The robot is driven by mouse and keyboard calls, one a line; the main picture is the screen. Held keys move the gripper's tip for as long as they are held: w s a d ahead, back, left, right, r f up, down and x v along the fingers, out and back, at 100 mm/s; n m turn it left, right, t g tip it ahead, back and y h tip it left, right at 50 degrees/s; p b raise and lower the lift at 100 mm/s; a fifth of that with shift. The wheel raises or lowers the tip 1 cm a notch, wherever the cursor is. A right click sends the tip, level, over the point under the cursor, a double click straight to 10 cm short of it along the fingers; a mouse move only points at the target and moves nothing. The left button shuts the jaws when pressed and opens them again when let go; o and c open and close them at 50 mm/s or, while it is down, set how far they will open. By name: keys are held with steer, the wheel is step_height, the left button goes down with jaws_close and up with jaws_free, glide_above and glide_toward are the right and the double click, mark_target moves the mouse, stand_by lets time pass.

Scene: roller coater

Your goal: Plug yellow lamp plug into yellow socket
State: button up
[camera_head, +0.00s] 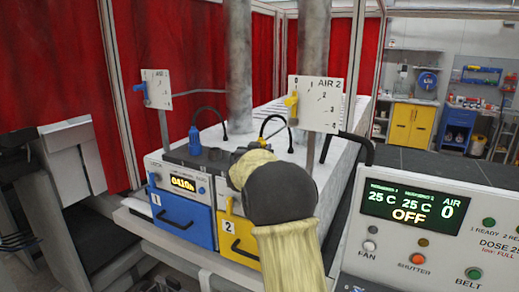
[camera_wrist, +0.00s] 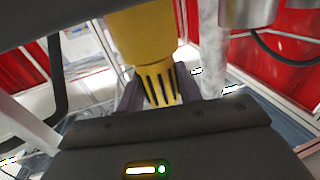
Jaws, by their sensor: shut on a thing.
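In the wrist view the yellow lamp plug (camera_wrist: 158,82), a thick yellow body with a ribbed, slotted narrower end, sits between the fingers of my gripper (camera_wrist: 160,94). My gripper is shut on it. In the head view my arm's pale yellow sleeve and dark joint cover the area above the yellow unit marked 2 (camera_head: 236,236).
A blue plug (camera_head: 195,141) stands upright on top of the machine, left of my arm, above the blue unit marked 1 (camera_head: 183,218). A black cable (camera_head: 275,124) arches behind my arm. White dial plates (camera_head: 318,104) stand on posts. A control panel (camera_head: 427,228) is at the right.

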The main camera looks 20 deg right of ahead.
steer(key=shift+f, duration=0.2)
stand_by(0.3)
steer(key=o, duration=1.1)
steer(key=shift+s, duration=0.1)
steer(key=b+v, duration=0.5)
steer(key=v, duration=1.2)
steer(key=shift+b, duration=0.35)
steer(key=shift+a, duration=0.15)
